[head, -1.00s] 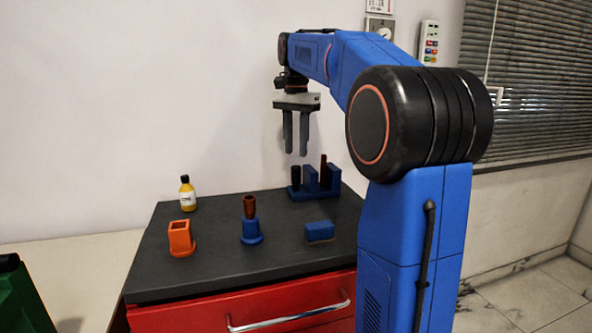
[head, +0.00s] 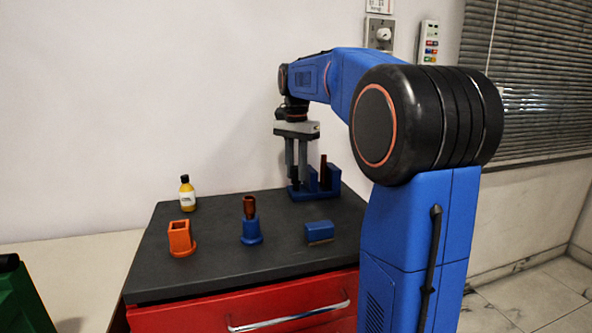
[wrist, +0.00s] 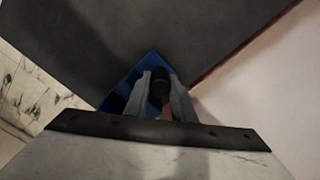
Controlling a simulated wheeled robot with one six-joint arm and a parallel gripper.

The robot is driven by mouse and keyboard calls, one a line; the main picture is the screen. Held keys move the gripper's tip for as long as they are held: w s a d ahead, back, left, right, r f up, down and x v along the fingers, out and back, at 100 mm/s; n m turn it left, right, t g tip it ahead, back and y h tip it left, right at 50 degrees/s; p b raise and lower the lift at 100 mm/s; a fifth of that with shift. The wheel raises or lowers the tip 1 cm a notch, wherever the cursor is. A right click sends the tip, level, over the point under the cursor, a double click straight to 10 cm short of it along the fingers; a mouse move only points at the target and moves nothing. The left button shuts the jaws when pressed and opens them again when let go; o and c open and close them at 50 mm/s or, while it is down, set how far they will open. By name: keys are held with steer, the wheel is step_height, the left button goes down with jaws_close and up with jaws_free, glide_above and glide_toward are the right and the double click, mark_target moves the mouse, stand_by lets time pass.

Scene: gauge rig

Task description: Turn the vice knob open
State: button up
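The blue vice (head: 331,178) stands at the back right of the dark worktop, with upright blue blocks and a dark reddish upright piece (head: 323,168) between them. Its dark knob (wrist: 159,84) shows in the wrist view between my gripper's two fingers. My gripper (head: 296,176) points straight down over the left end of the vice. Its fingers are apart, one on each side of the knob, and I cannot tell whether they touch it. In the wrist view my gripper (wrist: 160,76) hides part of the vice's blue body (wrist: 122,91). In the head view the fingers mostly hide the knob.
On the worktop (head: 205,270) stand a yellow bottle (head: 187,197), an orange square holder (head: 180,238), a blue holder with a brown piece (head: 250,222) and a low blue block (head: 319,232). A wall rises behind.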

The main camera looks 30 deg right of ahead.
steer(key=shift+n, duration=0.8)
steer(key=shift+c, duration=0.2)
steer(key=o, duration=0.8)
steer(key=shift+m, duration=0.6)
steer(key=shift+r, duration=0.35)
step_height(320, 180, up, 17)
steer(key=shift+f, duration=0.15)
